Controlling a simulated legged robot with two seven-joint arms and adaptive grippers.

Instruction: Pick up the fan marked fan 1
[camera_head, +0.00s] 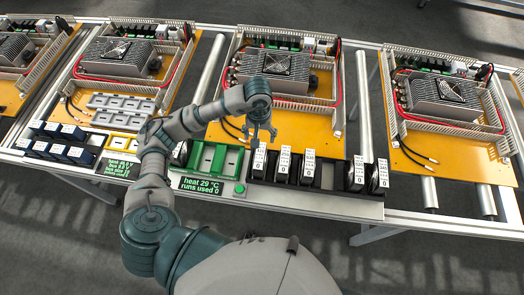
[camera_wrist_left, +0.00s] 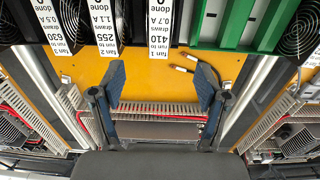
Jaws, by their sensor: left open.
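The fan marked fan 1 (camera_wrist_left: 158,32) is a thin black fan with a white label; it stands upright in the dark rack, at the top of the left wrist view. In the head view it appears to be the leftmost black fan (camera_head: 258,162), just in front of my left gripper (camera_head: 262,136). In the left wrist view my left gripper (camera_wrist_left: 160,82) is open and empty. Its fingers are apart, over the orange board, with the fan 1 label between and beyond the tips. Fan 2 (camera_wrist_left: 104,30) and fan 3 (camera_wrist_left: 45,32) stand beside it.
Green slots (camera_head: 215,160) lie left of fan 1, with a heat display (camera_head: 203,185) and green button (camera_head: 240,188) in front. More fans (camera_head: 356,175) stand to the right. An orange board (camera_head: 325,140) with a heatsink unit (camera_head: 275,70) lies behind. Blue blocks (camera_head: 60,130) sit far left.

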